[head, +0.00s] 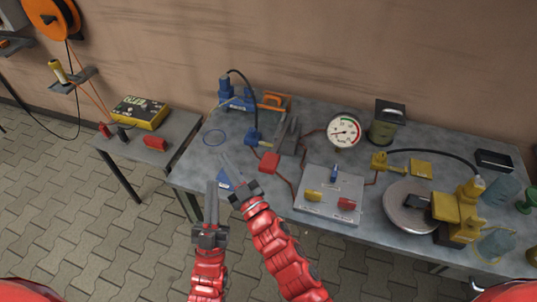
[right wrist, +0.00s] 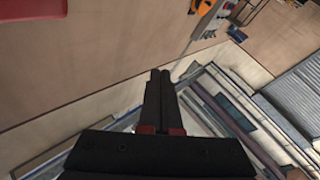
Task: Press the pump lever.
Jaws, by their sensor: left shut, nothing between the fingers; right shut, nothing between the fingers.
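A blue pump-like unit (head: 237,97) stands at the back left of the grey bench. An orange handle (head: 274,101), which may be the pump lever, shows at its right side. My right gripper (head: 226,158) is shut and empty over the bench's left front part, apart from the blue unit and the handle. It also shows shut in the right wrist view (right wrist: 160,74), with neither the unit nor the handle in that view. My left gripper (head: 212,184) is shut and empty near the bench's front left edge, lower in the picture.
A panel with coloured knobs (head: 330,210) lies on the bench, with a round gauge (head: 343,131) behind it. A red block (head: 269,163) and a dark upright part (head: 289,135) stand right of my right gripper. A side table (head: 180,127) bears a yellow box (head: 139,112).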

